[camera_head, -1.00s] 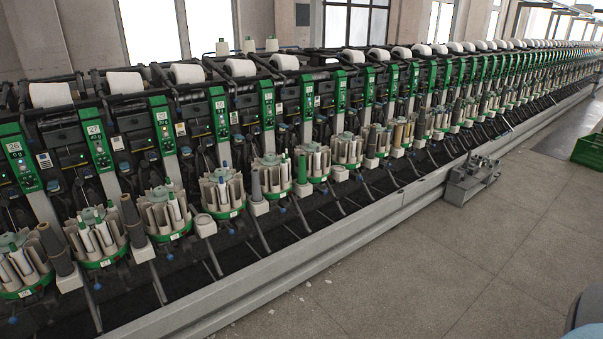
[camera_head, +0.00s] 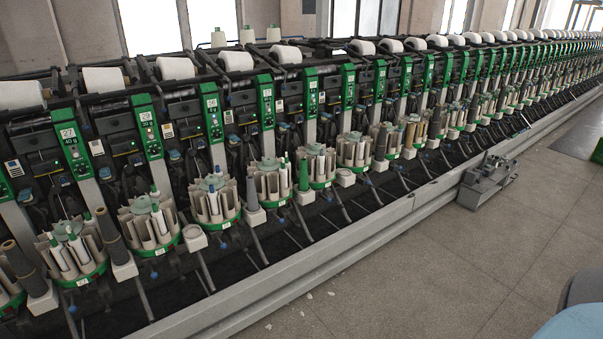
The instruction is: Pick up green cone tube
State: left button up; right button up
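The green cone tube (camera_head: 303,173) stands upright on a small white block (camera_head: 305,196) at the front of the winder, near the middle of the head view. It is between two round magazines of pale tubes. Other peg positions along the row carry grey or tan tubes. Neither of my grippers is in view.
The long cone winder (camera_head: 265,100) runs from the left toward the far right. A grey rail (camera_head: 345,230) lines its front at floor level. A metal cart-like unit (camera_head: 487,182) stands by the rail. The floor (camera_head: 430,275) in front is clear. A green crate (camera_head: 597,150) is at the right edge.

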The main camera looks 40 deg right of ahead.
aim_at(303, 186)
jog(key=i+l, duration=0.25)
jog(key=l, duration=0.2)
jog(key=i+l+u, duration=0.1)
jog(key=i+l, duration=0.15)
jog(key=l, duration=0.2)
jog(key=i+l, duration=0.2)
jog(key=l, duration=0.25)
jog(key=i+l+u, duration=0.1)
jog(key=l, duration=0.35)
jog(key=i+l, duration=0.35)
jog(key=l, duration=0.15)
jog(key=i+l+u, duration=0.1)
jog(key=l, duration=0.35)
jog(key=i+l, duration=0.3)
jog(key=l, duration=0.2)
jog(key=i+l, duration=0.15)
jog(key=l, duration=0.35)
jog(key=i+u, duration=0.05)
